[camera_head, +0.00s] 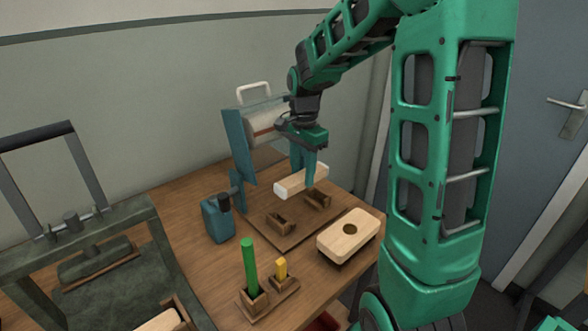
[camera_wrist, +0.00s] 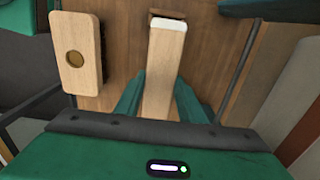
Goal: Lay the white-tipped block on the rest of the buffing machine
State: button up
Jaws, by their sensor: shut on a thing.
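My gripper (camera_head: 304,172) is shut on a pale wooden block (camera_head: 306,179) with a white tip. The block is roughly level, and its white end points to the lower left in the head view. In the wrist view the block (camera_wrist: 163,68) lies between the two teal fingers, with its white end away from the palm. The block appears above a wooden board with two small notched brackets (camera_head: 281,222); the gap under it is hard to judge. The buffing machine seems to be the teal-panelled unit (camera_head: 238,146) with a pale roller (camera_head: 264,128), just behind my gripper. I cannot clearly make out its rest.
A holder with a green rod (camera_head: 248,266) and a yellow peg (camera_head: 281,268) stands at the front. A dark green bench (camera_head: 80,265) is at left.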

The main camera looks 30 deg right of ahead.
jog(key=shift+a+f, duration=0.15)
jog(key=shift+f, duration=0.95)
jog(key=shift+a+f, duration=0.1)
jog(key=shift+f, duration=1.05)
jog(key=shift+a, duration=0.1)
jog(key=shift+f, duration=0.1)
jog(key=shift+f, duration=1.9)
jog(key=shift+f, duration=0.45)
jog(key=o, duration=1.6)
jog(key=shift+s, duration=0.1)
jog(key=shift+r, duration=0.1)
